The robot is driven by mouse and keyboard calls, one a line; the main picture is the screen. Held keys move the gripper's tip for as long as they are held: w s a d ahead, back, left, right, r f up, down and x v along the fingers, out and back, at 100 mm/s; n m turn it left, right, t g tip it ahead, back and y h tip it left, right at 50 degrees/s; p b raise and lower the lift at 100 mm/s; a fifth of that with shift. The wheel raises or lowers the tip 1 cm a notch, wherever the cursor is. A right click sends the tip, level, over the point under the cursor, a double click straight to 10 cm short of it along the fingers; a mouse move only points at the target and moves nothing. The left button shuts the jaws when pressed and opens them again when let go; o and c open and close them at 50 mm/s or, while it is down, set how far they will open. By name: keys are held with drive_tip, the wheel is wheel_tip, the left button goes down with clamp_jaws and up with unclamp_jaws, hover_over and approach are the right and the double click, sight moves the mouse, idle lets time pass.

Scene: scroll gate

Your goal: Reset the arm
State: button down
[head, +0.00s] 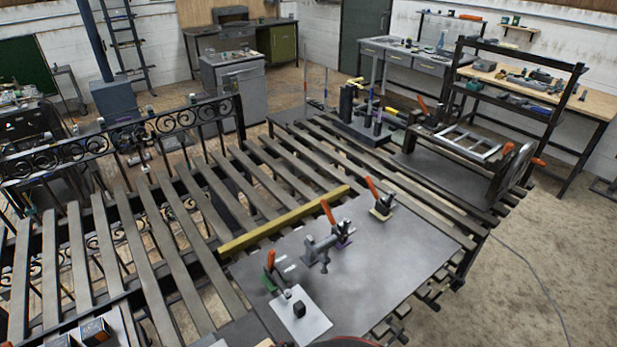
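My gripper is not clearly seen in the head view. Only a dark, reddish edge shows at the bottom middle of the picture, and I cannot tell what it is. A slatted metal table (190,215) fills the middle. On its front right lies a grey metal plate (390,265). Clamps with orange handles stand on the plate: one at the back (380,203), one in the middle (327,232) and one at the front left (270,270).
A yellow bar (283,220) runs along the plate's back edge. A scrollwork panel (120,140) stands at the left. A black rack (510,95) and a frame (468,143) are at the right. Open floor (540,260) lies right of the table. Benches line the walls.

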drive_tip(key=s+d+m+g+y+b, duration=0.4)
drive_tip(key=d+m+g+y, duration=0.15)
drive_tip(key=d+g, duration=0.2)
drive_tip(key=d+r+m+t+y+b, duration=0.1)
drive_tip(key=d+r+m, duration=0.3)
drive_tip(key=d, duration=0.4)
drive_tip(key=w+d+r+m+t+y+b, duration=0.1)
drive_tip(key=d+r+m+t+b, duration=0.3)
drive_tip(key=d, duration=0.5)
drive_tip(key=shift+w+m+y, duration=0.15)
drive_tip(key=shift+m+y, duration=0.6)
drive_tip(key=shift+m, duration=0.4)
